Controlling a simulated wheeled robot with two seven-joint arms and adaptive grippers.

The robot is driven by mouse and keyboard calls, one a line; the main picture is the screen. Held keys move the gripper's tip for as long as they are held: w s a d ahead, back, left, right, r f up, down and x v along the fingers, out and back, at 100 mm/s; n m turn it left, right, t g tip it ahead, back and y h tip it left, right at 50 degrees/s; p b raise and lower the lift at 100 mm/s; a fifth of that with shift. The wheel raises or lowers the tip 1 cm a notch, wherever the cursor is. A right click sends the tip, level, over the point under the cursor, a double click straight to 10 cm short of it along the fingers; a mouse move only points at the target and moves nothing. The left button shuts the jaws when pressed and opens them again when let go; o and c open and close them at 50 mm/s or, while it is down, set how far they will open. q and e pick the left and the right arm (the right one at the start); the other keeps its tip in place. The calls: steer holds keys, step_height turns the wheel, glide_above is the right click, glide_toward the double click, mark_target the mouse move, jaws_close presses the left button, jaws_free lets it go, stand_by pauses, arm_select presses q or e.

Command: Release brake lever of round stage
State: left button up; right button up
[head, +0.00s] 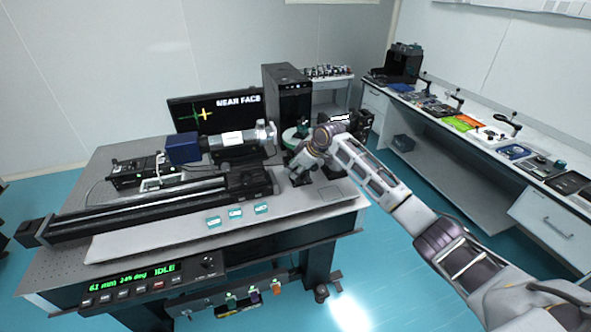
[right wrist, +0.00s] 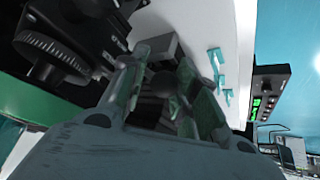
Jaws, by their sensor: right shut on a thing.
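In the right wrist view, the round stage (right wrist: 50,57) is a black block with a graduated ring and a small knob at the upper left. My right gripper (right wrist: 162,95) has one finger on each side of a dark, rounded piece (right wrist: 162,82), which looks like the brake lever's end. The fingers hide much of it, and its angle cannot be told. In the head view, my right gripper (head: 301,174) is at the right end of the optical table (head: 110,157), pointing down beside the black stage hardware. The arm hides most of the stage there. My left gripper is not in view.
A long black rail (head: 140,212) and a cylindrical instrument (head: 237,142) stand left of the gripper. Teal labels (head: 236,212) lie on the white board in front. A monitor (head: 215,112) and black tower (head: 287,95) stand behind. A side bench (head: 470,130) is at the right.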

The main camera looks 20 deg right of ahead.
steer(key=shift+s+a+f, duration=0.3)
steer(key=shift+a+f, duration=0.05)
steer(key=shift+f, duration=0.15)
steer(key=o, duration=0.9)
steer(key=shift+a+r, duration=0.1)
steer(key=shift+r, duration=0.1)
steer(key=shift+w, duration=0.2)
steer(key=shift+r, duration=0.1)
steer(key=shift+d+r, duration=0.1)
steer(key=shift+d, duration=0.1)
steer(key=shift+v, duration=0.8)
steer(key=v, duration=1)
